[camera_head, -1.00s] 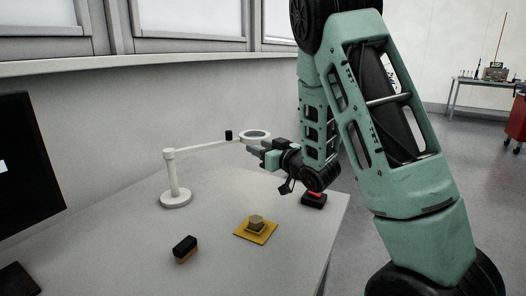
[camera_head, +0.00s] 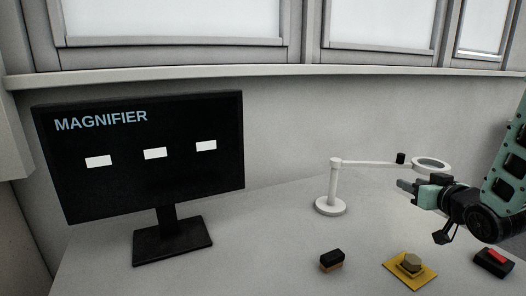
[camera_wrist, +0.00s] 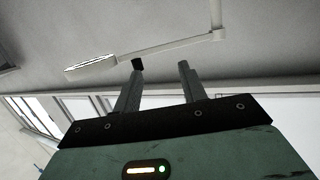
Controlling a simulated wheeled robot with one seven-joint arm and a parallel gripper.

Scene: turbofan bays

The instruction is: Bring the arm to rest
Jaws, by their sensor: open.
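My gripper (camera_head: 418,190) is at the right of the head view, above the table and just below the ring of the white magnifier lamp (camera_head: 333,185). In the wrist view its two fingers (camera_wrist: 160,80) stand apart with nothing between them. The magnifier's arm and ring head (camera_wrist: 92,66) show beyond the fingers in the wrist view, apart from them. My arm runs off the right edge of the head view.
A black monitor (camera_head: 150,185) reading MAGNIFIER stands on the table (camera_head: 250,245) at the left. A black-and-brown block (camera_head: 331,261), a yellow pad (camera_head: 396,277) with a tan piece (camera_head: 411,263) on it, and a black-and-red object (camera_head: 494,262) lie at the front right.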

